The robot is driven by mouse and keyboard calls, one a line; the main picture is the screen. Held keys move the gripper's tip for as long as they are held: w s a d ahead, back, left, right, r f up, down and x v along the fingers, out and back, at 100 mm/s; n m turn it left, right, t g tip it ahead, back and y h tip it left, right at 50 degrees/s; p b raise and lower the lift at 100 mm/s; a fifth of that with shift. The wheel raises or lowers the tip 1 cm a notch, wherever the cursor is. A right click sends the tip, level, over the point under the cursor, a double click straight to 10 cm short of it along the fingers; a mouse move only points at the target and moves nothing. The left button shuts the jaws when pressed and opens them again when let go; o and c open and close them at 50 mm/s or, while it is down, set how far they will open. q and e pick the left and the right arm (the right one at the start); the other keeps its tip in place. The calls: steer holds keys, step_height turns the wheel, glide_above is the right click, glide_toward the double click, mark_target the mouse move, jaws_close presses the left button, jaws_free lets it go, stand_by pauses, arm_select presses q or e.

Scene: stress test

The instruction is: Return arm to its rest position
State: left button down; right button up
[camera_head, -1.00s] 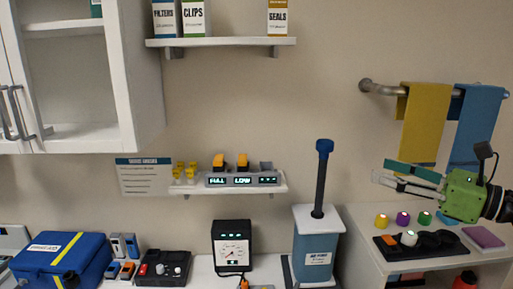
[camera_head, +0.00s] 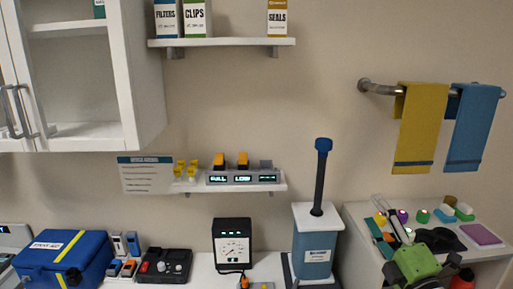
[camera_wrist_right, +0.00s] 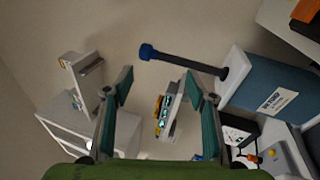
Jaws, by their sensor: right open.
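My right gripper (camera_head: 384,216) shows at the lower right of the head view, in front of the white side table. Its green body is low and its teal-padded fingers point up and to the left. In the right wrist view the two fingers (camera_wrist_right: 158,88) stand apart with nothing held between them. Past them are the wall and the small shelf of chargers (camera_wrist_right: 166,112). My left gripper is in neither view.
The white side table (camera_head: 365,215) holds coloured knobs and a purple pad (camera_head: 481,234). To its left stands a blue bin with a plunger-like handle (camera_head: 320,180). A yellow towel (camera_head: 421,125) and a blue towel (camera_head: 472,125) hang above. A blue first-aid bag (camera_head: 62,258) is far left.

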steer(key=s+f+m+g+h, duration=0.35)
steer(key=s+f+m, duration=0.3)
steer(key=f, duration=0.45)
steer(key=s+f+m+g+h, duration=0.2)
steer(key=s+f+m+g, duration=0.4)
steer(key=f, duration=0.6)
steer(key=s+a+f+m+g+y, duration=0.1)
steer(key=s+a+f+m+g, duration=0.2)
steer(key=s, duration=0.4)
steer(key=s+a+f+m+g+y, duration=0.1)
steer(key=s+a+f+m+g, duration=0.1)
steer(key=s+f, duration=0.45)
steer(key=s+a+f+m+g, duration=0.2)
steer(key=s+a+g, duration=0.1)
steer(key=s, duration=0.6)
step_height(320, 180, down, 28)
steer(key=b, duration=0.4)
steer(key=s+d+f+g+b, duration=0.2)
steer(key=s+d+f+b, duration=0.1)
steer(key=s+f, duration=1.5)
step_height(320, 180, down, 4)
steer(key=shift+d+r+n, duration=0.15)
steer(key=shift+d+n, duration=0.05)
steer(key=shift+n, duration=0.15)
